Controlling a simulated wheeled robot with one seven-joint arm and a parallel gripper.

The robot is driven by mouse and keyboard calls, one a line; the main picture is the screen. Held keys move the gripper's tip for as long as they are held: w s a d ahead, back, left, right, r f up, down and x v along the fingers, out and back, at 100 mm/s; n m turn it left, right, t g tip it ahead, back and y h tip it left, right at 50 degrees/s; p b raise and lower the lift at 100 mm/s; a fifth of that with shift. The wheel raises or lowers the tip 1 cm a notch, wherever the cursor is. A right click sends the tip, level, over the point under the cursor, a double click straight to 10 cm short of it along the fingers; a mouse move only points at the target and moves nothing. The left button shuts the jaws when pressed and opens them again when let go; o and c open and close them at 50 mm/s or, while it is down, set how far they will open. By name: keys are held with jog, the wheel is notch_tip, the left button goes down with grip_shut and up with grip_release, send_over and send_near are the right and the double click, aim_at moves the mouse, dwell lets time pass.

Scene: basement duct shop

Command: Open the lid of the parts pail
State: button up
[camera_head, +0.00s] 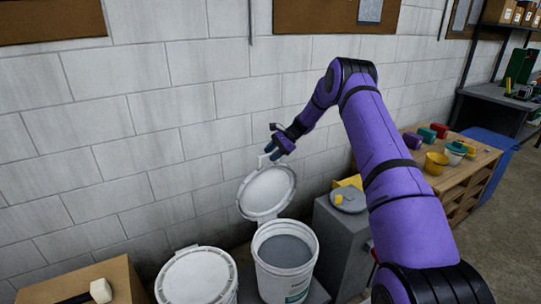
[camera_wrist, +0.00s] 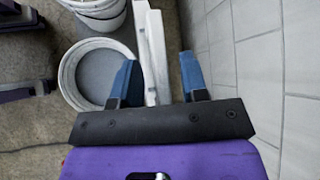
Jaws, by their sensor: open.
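The parts pail (camera_head: 287,283) is a white bucket with a grey inside, standing near the block wall. Its white lid (camera_head: 267,192) stands up at the pail's back rim, tilted toward the wall, so the mouth is uncovered. My gripper (camera_head: 269,151) is just above the lid's top edge, near a small white tab. In the wrist view, my gripper (camera_wrist: 158,60) has its two blue fingers apart, with the lid (camera_wrist: 152,50) seen edge-on between them. I cannot tell whether either finger touches it. The open pail (camera_wrist: 67,75) shows left of the fingers.
A second white pail (camera_head: 197,277) with its lid on stands to the left. A wooden box (camera_head: 125,281) with a mallet is further left. A grey cabinet (camera_head: 340,245) is close on the right, then a wooden bench (camera_head: 470,172) with coloured cups. The wall is close behind.

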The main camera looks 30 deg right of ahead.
jog(key=v, duration=1)
jog(key=s+a+r+n+h, duration=0.2)
jog(key=s+a+r+n, duration=0.1)
jog(key=s+a+r, duration=0.5)
jog(key=s+a+r+n+h, duration=0.1)
jog(key=s+a+r+n, duration=0.15)
jog(key=s+r, duration=0.45)
jog(key=s+a+r+n+h, duration=0.2)
jog(key=s+a+r, duration=0.4)
jog(key=r, duration=0.5)
jog(key=s+a+r+n+h, duration=0.1)
jog(key=s+a+r+n, duration=0.15)
jog(key=s, duration=0.45)
jog(key=s+a+r+n+h, duration=0.1)
jog(key=s+a+r+n, duration=0.15)
jog(key=s, duration=0.55)
jog(key=s+a+f+n+t+h, duration=0.1)
jog(key=s+f+n+t+h, duration=0.1)
jog(key=s, duration=1.4)
notch_tip(320, 180, down, 2)
jog(key=shift+s+a+f+n+t, duration=0.15)
jog(key=shift+s+n+t, duration=0.15)
jog(key=shift+n, duration=0.45)
